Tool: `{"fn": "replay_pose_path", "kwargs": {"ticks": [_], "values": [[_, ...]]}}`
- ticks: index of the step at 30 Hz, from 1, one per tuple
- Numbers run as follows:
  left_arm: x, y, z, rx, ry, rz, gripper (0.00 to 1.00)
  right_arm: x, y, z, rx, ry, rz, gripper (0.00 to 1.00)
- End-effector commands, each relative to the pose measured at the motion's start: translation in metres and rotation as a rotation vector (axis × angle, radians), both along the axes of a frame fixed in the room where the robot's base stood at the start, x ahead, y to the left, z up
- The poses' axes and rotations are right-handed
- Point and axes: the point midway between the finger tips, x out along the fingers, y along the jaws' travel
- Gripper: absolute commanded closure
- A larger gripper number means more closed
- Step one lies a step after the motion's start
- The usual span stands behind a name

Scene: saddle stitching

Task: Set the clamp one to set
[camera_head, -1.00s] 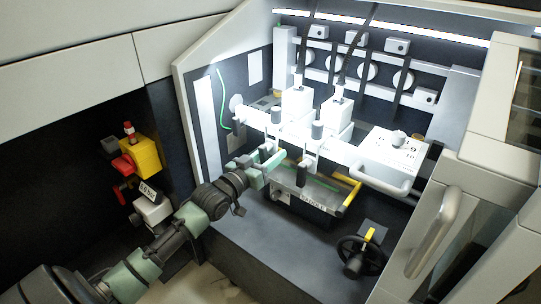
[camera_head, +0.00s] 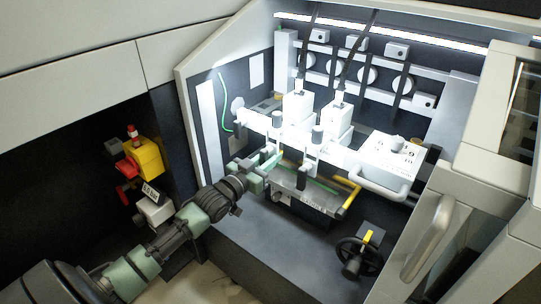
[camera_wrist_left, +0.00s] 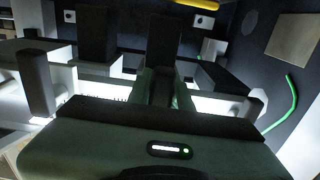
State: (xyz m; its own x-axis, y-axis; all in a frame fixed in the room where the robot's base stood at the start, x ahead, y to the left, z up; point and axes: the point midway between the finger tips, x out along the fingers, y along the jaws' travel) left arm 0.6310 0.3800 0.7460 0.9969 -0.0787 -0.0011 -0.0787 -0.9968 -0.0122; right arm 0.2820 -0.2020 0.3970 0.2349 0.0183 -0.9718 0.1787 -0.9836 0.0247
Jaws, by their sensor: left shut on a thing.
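My left gripper (camera_head: 266,164) reaches in from the left to the near side of the white crossbar assembly. In the left wrist view, its green fingers (camera_wrist_left: 158,90) are closed around a dark upright piece, which looks like the handle of clamp one (camera_wrist_left: 165,40). The fingers hide most of the grip. Another dark clamp handle (camera_head: 302,178) hangs to the right of the gripper, apart from it. I cannot read a set mark on the clamp. My right gripper is not in view.
A tray-like carriage (camera_head: 318,187) with a yellow handle (camera_head: 350,195) lies right of the gripper. A black handwheel (camera_head: 360,257) is at lower right. A white box with a grab handle (camera_head: 385,187) stands at right.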

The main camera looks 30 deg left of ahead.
Motion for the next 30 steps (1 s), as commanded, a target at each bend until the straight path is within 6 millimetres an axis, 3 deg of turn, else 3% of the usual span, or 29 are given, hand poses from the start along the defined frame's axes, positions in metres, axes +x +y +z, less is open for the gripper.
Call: {"fn": "replay_pose_path", "kwargs": {"ticks": [7,8,9,10,20,23,30], "values": [[0.0,0.001,0.001,0.008,-0.003,0.001,1.0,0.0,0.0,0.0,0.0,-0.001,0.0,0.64],[0.0,0.001,0.001,0.008,-0.003,0.001,0.71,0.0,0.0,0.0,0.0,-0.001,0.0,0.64],[0.0,0.001,0.001,0.008,-0.003,0.001,0.6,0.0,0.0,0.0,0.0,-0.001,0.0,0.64],[0.0,0.001,0.001,0.007,-0.003,0.001,0.58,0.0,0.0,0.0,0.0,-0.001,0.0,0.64],[-0.002,0.001,0.0,0.004,-0.001,0.001,0.58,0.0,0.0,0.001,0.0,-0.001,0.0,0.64],[-0.012,0.001,0.0,0.003,0.001,0.0,0.58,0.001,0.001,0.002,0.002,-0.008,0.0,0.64],[-0.052,0.004,0.0,0.005,0.002,0.0,0.58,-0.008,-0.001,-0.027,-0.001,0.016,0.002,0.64]]}}
